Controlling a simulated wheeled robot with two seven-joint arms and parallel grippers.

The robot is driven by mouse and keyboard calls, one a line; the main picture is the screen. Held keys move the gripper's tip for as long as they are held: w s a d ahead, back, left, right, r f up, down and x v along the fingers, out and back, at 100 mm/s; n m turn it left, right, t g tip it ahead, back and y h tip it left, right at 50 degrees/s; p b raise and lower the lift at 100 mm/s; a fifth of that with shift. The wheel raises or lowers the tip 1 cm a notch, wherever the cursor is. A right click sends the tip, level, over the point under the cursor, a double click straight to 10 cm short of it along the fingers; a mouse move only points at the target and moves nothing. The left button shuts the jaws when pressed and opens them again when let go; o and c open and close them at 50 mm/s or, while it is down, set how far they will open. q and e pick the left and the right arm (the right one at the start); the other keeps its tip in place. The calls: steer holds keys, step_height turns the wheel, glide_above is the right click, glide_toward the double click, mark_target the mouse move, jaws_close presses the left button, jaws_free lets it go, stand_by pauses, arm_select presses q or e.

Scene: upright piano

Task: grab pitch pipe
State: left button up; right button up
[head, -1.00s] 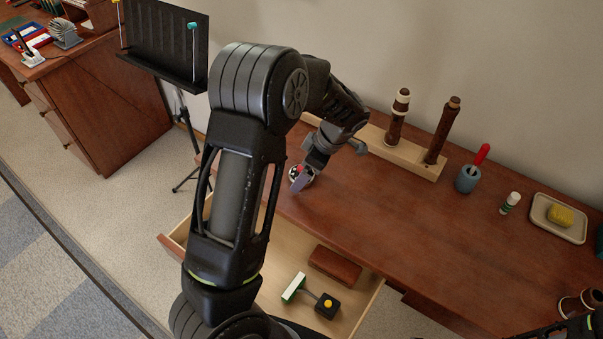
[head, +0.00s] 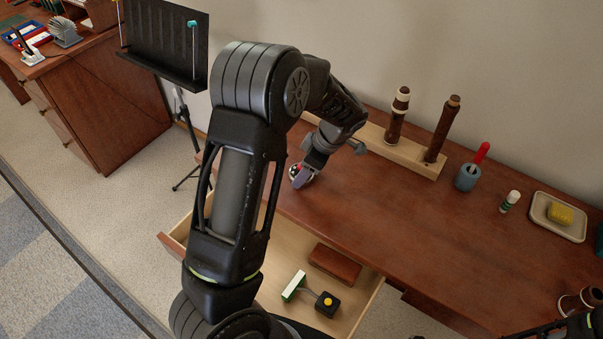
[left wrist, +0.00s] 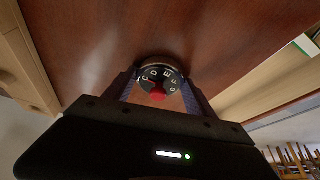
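The pitch pipe (left wrist: 168,75) is a small round black disc with white note letters and a red part at its near side. It lies on the brown wooden top and also shows in the head view (head: 294,171), partly hidden by my gripper. My left gripper (left wrist: 160,84) has one finger on each side of the disc, and both fingers appear to touch its rim. It also shows in the head view (head: 302,177), low over the top's left end. My right gripper is not visible; only a dark bit of arm shows at the lower right.
An open drawer (head: 374,303) below holds a brown case (head: 334,264) and a green-and-white tool. A wooden stand (head: 400,150) with two dark pieces stands behind. The front-middle top is clear.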

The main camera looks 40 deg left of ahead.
arm_select(q)
steer(key=c, duration=0.9)
step_height(320, 180, up, 10)
steer(key=shift+r+b, duration=0.1)
steer(key=shift+b, duration=0.35)
